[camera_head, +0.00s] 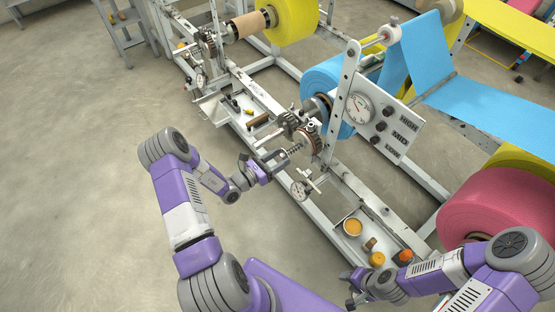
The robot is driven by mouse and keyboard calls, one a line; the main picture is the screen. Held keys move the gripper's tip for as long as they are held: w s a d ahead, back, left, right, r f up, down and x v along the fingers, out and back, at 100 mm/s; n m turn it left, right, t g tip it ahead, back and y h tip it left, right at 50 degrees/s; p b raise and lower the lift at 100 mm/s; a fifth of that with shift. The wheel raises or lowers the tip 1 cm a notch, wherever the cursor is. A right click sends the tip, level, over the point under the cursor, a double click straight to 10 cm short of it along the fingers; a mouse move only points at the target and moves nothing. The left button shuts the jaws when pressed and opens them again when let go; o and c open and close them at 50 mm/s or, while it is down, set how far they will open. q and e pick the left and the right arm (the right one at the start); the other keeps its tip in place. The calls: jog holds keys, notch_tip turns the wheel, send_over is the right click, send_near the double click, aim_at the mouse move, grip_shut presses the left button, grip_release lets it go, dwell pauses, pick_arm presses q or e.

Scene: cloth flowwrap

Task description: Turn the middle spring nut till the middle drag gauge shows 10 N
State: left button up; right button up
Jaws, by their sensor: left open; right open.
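The middle blue roll (328,85) sits on a shaft with a brake and a coil spring (294,149) at its near end. The spring nut is at the spring's outer end, too small and partly hidden to make out clearly. My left gripper (272,163) is open at that end, its fingers beside the nut; I cannot tell if they touch it. A small white dial gauge (299,190) hangs just below the spring; its reading is too small to read. My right gripper (352,285) is open and empty, low at the front of the frame.
A panel (395,132) marked HIGH, MID, LOW carries a larger dial (360,107). A tray on the frame holds a tan-filled cup (352,227) and an orange-topped jar (403,256). A pink roll (490,215) stands at right, a yellow roll (287,18) at the back.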

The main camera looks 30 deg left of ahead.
pick_arm(q)
grip_shut()
jog(key=shift+m, duration=0.3)
jog(key=m+p, duration=0.1)
jog(key=m, duration=0.2)
jog(key=shift+m, duration=0.3)
jog(key=m+p, duration=0.1)
jog(key=m, duration=0.4)
jog(key=shift+m, duration=0.4)
grip_release()
dwell(0.3)
